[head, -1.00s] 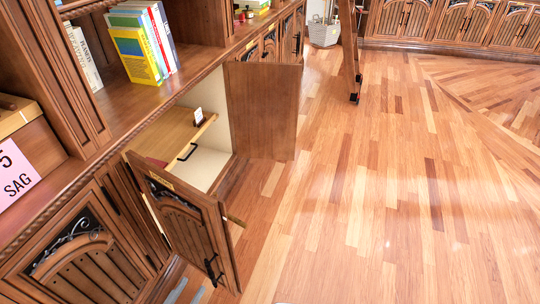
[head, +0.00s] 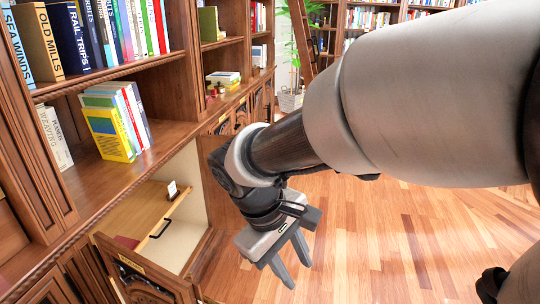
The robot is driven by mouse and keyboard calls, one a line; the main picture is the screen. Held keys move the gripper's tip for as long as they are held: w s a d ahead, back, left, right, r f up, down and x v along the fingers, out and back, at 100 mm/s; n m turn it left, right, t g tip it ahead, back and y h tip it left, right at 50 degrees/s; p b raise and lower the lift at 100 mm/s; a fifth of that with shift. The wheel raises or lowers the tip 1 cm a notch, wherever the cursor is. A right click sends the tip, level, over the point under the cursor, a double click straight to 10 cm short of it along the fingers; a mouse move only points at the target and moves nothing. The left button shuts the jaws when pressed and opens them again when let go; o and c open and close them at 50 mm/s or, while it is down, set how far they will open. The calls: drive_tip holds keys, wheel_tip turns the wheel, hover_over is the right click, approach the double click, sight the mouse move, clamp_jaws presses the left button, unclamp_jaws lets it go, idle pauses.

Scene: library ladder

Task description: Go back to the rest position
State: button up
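My gripper (head: 290,266) hangs at the end of my arm in the head view, in front of the open lower cabinet and over the wood floor. Its two grey fingers point down and stand apart, with nothing between them. The open cabinet (head: 187,226) is left of it. Inside, a wooden drawer or shelf with a dark handle (head: 160,229) holds a small white card (head: 172,189). My gripper appears clear of the cabinet door (head: 150,286) in the foreground.
Books fill the upper shelf (head: 95,88), and a few books with a yellow one (head: 109,135) stand on the ledge. A ladder (head: 304,45) and a potted plant (head: 291,99) are at the back. The wood floor (head: 400,235) at right is open.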

drive_tip(key=s+d+r+m+t+y, duration=0.4)
drive_tip(key=s+d+r+m+t, duration=0.15)
drive_tip(key=d+r+m, duration=0.4)
wheel_tip(320, 180, up, 23)
drive_tip(key=g+p, duration=0.1)
drive_tip(key=p, duration=2.3)
drive_tip(key=shift+s+n, duration=0.35)
drive_tip(key=shift+a, duration=0.15)
